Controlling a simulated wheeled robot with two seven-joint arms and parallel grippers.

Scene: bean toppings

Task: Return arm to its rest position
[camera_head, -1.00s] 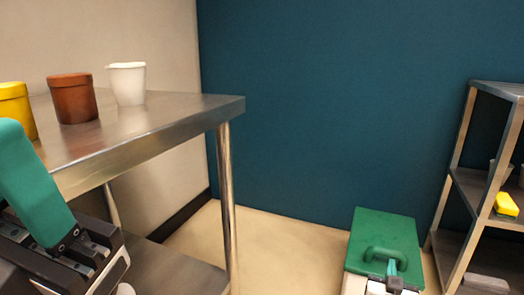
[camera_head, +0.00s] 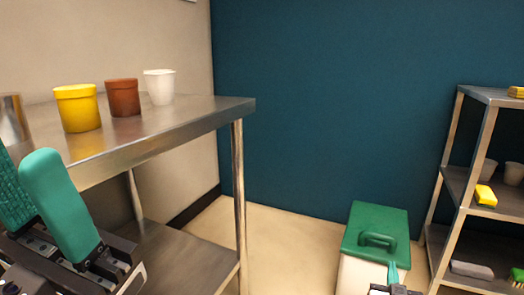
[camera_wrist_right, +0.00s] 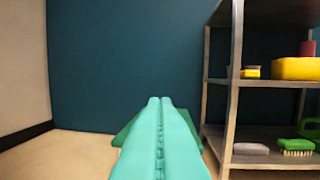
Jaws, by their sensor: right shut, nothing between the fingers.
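My right gripper (camera_head: 393,274) is at the bottom edge of the head view, in front of the green-lidded bin. In the right wrist view its teal fingers (camera_wrist_right: 160,140) lie together, shut and empty, pointing at the blue wall. My left gripper (camera_head: 22,168) is at the lower left of the head view, in front of the metal table. Its two teal fingers stand apart with nothing seen between them. Part of it is cut off by the picture edge.
The metal table (camera_head: 190,118) holds a yellow pot (camera_head: 78,108), a brown pot (camera_head: 122,98), a white cup (camera_head: 160,87) and a metal container (camera_head: 12,118). The green-lidded bin (camera_head: 376,225) stands on the floor. A metal shelf (camera_head: 452,185) with several items is at right.

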